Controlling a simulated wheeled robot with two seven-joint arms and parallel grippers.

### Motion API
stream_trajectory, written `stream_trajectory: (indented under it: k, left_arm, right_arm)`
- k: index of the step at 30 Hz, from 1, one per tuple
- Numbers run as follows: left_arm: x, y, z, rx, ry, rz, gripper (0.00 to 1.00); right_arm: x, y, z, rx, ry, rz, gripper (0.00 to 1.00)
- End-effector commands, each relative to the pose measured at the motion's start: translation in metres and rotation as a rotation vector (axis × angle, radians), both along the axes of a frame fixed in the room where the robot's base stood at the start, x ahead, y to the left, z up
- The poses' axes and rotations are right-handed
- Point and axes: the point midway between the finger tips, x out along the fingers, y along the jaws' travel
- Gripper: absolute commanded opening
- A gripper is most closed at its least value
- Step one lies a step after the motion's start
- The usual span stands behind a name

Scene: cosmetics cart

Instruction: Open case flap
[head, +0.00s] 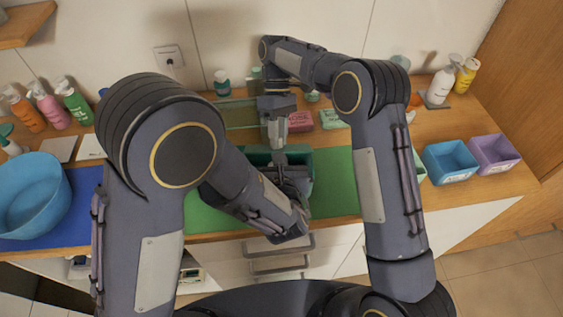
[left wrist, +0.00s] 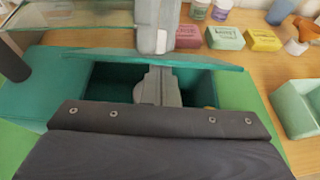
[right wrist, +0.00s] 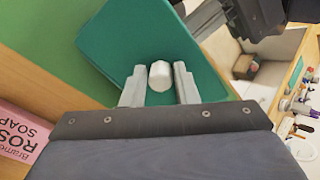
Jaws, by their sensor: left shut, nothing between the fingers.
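The teal case (head: 300,158) stands on the green mat, mostly hidden behind my arms in the head view. In the left wrist view its flap (left wrist: 205,59) is partly raised, with the dark interior (left wrist: 108,82) showing beneath. My left gripper (left wrist: 158,72) is shut and empty at this opening, its tips at the flap's lower edge. My right gripper (right wrist: 159,82) is open over a teal surface (right wrist: 125,55) of the case. A pale rounded knob (right wrist: 159,76) sits between its fingers, with gaps visible on both sides. The right fingers also show in the head view (head: 277,140).
A pink soap box (right wrist: 22,130) and other soaps (left wrist: 225,38) lie behind the case. A translucent green panel (left wrist: 75,15) is at its left. A blue bin (head: 450,160) and a purple bin (head: 494,153) stand right; a blue bowl (head: 30,195) stands left.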

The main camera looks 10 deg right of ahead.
Motion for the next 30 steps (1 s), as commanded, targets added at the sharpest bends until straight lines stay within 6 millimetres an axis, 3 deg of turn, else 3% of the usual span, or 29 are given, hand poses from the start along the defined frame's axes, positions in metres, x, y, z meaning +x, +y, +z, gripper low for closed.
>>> stream_trajectory:
  k: [3,20,25,30]
  left_arm:
    - [0.003,-0.001,0.005,-0.007,-0.017,0.002,0.0]
    - [0.003,-0.002,0.005,-0.006,-0.017,0.0,0.0]
    - [0.003,-0.002,0.005,-0.006,-0.016,0.001,0.0]
    - [0.002,-0.001,0.003,-0.003,-0.011,0.0,0.0]
  right_arm:
    - [-0.003,0.001,-0.002,-0.001,0.012,0.004,0.43]
    - [-0.004,0.003,0.0,0.004,0.015,0.005,0.43]
    - [-0.007,-0.012,0.019,0.012,-0.028,-0.048,0.43]
    - [-0.023,-0.047,0.058,0.029,-0.132,-0.182,0.43]
